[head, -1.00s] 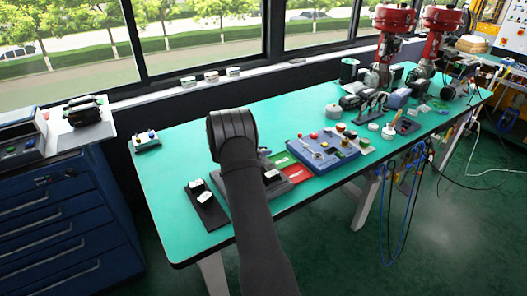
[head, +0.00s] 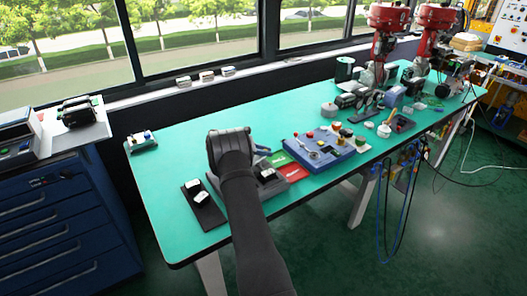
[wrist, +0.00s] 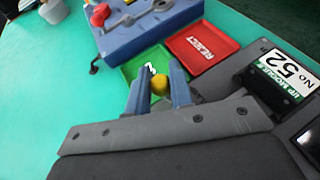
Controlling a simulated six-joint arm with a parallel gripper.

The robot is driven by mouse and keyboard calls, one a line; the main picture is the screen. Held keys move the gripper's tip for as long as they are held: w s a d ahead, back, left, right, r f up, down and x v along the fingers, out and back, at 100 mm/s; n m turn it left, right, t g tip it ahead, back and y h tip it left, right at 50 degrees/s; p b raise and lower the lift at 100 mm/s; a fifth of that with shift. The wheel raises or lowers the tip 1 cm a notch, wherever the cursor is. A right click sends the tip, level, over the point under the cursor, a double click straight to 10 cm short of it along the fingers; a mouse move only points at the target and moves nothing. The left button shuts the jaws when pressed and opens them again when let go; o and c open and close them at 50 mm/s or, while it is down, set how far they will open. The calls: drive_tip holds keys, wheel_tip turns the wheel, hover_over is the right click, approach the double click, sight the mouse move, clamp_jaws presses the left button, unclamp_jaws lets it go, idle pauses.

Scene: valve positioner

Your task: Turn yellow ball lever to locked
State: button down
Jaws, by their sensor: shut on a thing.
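The yellow ball (wrist: 159,84) of the lever sits between the two blue fingers of my gripper (wrist: 159,73) in the wrist view. The fingers are shut on it, one on each side. The lever's shaft and base are hidden below the ball by the fingers and the gripper body, so I cannot read its position. In the head view my gripper is behind my dark wrist and forearm, over the front left part of the bench. The ball is hidden there.
A blue control box (head: 318,148) with knobs stands right of my arm; it also shows in the wrist view (wrist: 150,25). Beside it lie a green tray (wrist: 133,66) and a red REJECT tray (wrist: 203,45). A No 52 plate (wrist: 282,76) is close at right.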

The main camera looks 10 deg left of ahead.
drive_tip(key=shift+d+m+g, duration=0.15)
drive_tip(key=shift+m+g, duration=0.15)
drive_tip(key=c, duration=1.3)
unclamp_jaws()
drive_tip(key=shift+s, duration=0.1)
drive_tip(key=v, duration=1.7)
drive_tip(key=shift+a+f, duration=0.15)
drive_tip(key=shift+a, duration=0.15)
drive_tip(key=x, duration=1.7)
drive_tip(key=shift+d, duration=0.3)
drive_tip(key=shift+a+r, duration=0.1)
drive_tip(key=shift+r, duration=0.1)
